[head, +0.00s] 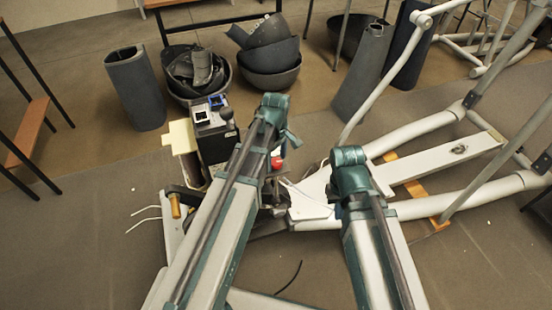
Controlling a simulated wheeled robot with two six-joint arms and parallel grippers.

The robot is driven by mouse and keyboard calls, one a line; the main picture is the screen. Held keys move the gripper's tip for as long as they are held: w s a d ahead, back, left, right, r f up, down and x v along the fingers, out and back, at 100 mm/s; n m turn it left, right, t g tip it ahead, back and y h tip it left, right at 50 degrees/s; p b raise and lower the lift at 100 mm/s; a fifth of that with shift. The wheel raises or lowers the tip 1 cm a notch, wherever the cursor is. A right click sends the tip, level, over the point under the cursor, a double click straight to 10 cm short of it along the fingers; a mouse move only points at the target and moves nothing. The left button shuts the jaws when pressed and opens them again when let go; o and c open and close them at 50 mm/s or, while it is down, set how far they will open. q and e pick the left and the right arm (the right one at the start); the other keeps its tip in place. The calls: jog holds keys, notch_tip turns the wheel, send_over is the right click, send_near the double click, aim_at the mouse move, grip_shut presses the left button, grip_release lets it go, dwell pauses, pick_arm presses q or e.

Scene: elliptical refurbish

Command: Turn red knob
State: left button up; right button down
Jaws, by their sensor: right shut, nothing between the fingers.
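A small red knob (277,163) shows near the middle of the head view, on the near end of the elliptical machine. My left arm reaches up past the knob to a green joint, and my right arm ends in view at a green joint to the right of the knob. I cannot make out the fingers of either gripper; my arms hide that area. Whether anything touches the knob cannot be seen.
The elliptical's white frame (440,180) and rails spread to the right. A black box (213,140) and a cream block (181,137) stand left of the knob. Dark bins (135,87) and buckets (270,60) stand behind. Loose wires (145,217) lie left.

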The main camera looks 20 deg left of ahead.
aim_at(276, 162)
pick_arm(q)
jog(key=shift+r, duration=0.15)
notch_tip(276, 162, up, 14)
jog(key=p, duration=1.3)
jog(key=shift+f+p, duration=0.2)
jog(key=shift+p, duration=0.2)
jog(key=shift+d, duration=0.1)
jog(key=s+d+r+m+p, duration=0.1)
jog(key=s+d+r+m, duration=0.1)
jog(key=s+d+m, duration=0.3)
jog(key=s+d+r+m+y+p, duration=0.1)
jog(key=s+d+m+p, duration=0.1)
jog(key=s+d+m, duration=0.3)
jog(key=s+m, duration=0.4)
jog(key=m, duration=0.2)
jog(key=shift+s+r+m+p, duration=0.3)
jog(key=shift+r+m, duration=0.05)
jog(key=shift+m, duration=0.05)
